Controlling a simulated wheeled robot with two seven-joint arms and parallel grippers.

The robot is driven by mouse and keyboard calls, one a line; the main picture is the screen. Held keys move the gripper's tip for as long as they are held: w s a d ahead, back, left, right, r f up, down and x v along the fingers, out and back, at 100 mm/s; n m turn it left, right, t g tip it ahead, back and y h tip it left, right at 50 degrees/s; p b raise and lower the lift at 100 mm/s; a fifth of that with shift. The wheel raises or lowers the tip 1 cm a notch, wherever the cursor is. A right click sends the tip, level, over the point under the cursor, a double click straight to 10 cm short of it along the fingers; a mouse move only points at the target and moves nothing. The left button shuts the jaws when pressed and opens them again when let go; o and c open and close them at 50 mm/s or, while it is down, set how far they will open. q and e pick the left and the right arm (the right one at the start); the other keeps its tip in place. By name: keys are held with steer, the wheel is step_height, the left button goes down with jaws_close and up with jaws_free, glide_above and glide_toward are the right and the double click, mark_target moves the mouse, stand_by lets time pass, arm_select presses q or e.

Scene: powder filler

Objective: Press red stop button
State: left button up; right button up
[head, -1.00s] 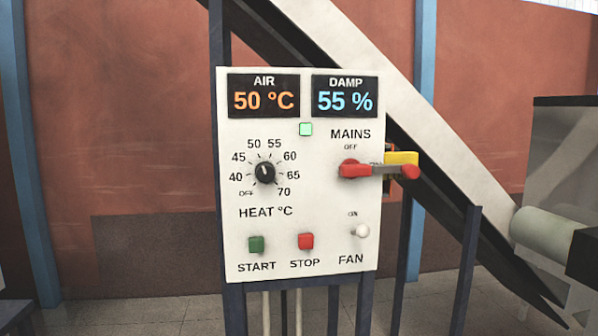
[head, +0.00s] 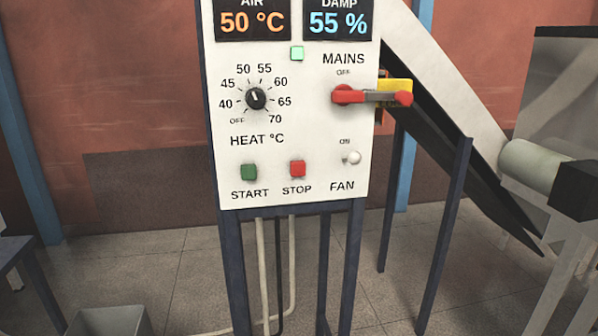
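Nothing covers the red button. Neither of my grippers shows in the head view.
The red mains handle (head: 372,97) sticks out past the panel's right edge. The heat knob (head: 256,98) is at the panel's left. Dark legs carry the panel over a tiled floor (head: 180,265). A grey bin (head: 110,321) stands at lower left. The space before the panel is clear.

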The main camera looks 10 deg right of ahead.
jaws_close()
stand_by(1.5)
